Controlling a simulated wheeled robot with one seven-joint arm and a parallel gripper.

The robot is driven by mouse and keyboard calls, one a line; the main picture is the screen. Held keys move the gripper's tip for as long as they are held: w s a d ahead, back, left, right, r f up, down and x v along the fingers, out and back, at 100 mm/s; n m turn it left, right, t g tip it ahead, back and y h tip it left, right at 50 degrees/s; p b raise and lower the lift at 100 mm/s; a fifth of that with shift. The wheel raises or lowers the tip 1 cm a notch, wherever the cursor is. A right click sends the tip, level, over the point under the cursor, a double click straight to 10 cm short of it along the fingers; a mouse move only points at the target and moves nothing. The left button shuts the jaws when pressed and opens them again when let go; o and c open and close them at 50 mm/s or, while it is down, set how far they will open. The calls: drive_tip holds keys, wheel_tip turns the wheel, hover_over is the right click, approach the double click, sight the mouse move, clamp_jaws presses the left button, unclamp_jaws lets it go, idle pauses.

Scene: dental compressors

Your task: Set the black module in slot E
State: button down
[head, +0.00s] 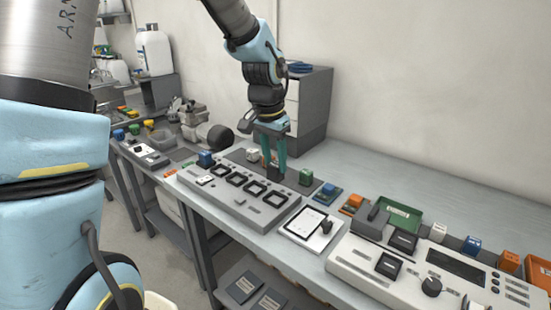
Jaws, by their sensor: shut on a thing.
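My gripper (273,158) points down over the bench, behind the grey slotted panel (241,207). Its teal fingers are shut on a small dark block, the black module (274,174), mostly hidden between the fingertips. The panel has a row of black-framed square slots, including one at the left (221,171) and one at the right end (273,198). The slot letters are too small to read, so I cannot tell which is slot E. The module is near the back edge of the panel; whether it touches anything below is unclear.
A blue block (206,158) stands at the panel's back left. A white block (253,154) and a green block (305,178) flank the gripper. A white tablet-like board (309,228) and a large white console (390,268) lie to the right. A grey cabinet (309,105) stands behind.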

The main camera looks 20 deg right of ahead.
sight(275, 181)
drive_tip(key=shift+f+b, duration=1.5)
drive_tip(key=shift+f, duration=0.25)
drive_tip(key=shift+f+b, duration=0.45)
drive_tip(key=shift+f, duration=0.4)
drive_tip(key=shift+f, duration=0.25)
drive_tip(key=shift+f, duration=0.35)
drive_tip(key=shift+f+b, duration=0.3)
drive_tip(key=shift+f, duration=0.1)
drive_tip(key=shift+c, duration=1.7)
unclamp_jaws()
drive_tip(key=shift+o, duration=0.3)
